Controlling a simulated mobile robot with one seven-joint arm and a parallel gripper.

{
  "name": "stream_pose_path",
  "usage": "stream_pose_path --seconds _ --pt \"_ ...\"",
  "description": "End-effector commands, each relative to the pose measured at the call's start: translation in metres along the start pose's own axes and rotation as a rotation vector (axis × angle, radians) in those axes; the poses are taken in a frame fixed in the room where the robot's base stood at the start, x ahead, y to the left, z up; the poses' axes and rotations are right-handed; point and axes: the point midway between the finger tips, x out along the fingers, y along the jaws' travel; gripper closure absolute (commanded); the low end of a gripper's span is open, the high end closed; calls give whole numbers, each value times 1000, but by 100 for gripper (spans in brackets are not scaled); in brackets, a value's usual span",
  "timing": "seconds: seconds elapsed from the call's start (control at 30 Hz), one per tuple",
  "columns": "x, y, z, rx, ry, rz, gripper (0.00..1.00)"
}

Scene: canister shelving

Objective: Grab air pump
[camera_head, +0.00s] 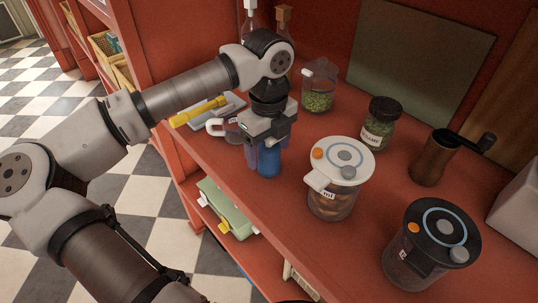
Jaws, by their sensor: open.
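My gripper (263,160) is over the red shelf near its front edge, pointing down, and open. Below its dark body are two upright bluish parts, which look like its fingers; whether anything stands between them is hidden. I cannot tell for certain which thing is the air pump. A yellow tool (200,112) with a thick grip lies just left of my gripper, over a pale flat item. A white handled item (216,126) is beside my gripper, partly hidden by it.
A white-lidded canister (340,172) stands right of my gripper, and a black-lidded canister (433,245) farther right. Behind are a clear jug (319,88), a dark-lidded jar (380,123) and a brown grinder (433,160). Two bottles stand at the back.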

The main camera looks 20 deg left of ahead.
Motion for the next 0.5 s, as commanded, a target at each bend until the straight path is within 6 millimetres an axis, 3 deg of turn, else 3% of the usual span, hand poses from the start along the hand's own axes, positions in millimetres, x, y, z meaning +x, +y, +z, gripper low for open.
stream_pose_path --seconds 0.07,0.4,0.5 --pt "0 0 0 0 0 0 35" --pt "0 0 0 0 0 0 79" --pt "-1 0 0 0 -1 0 81"
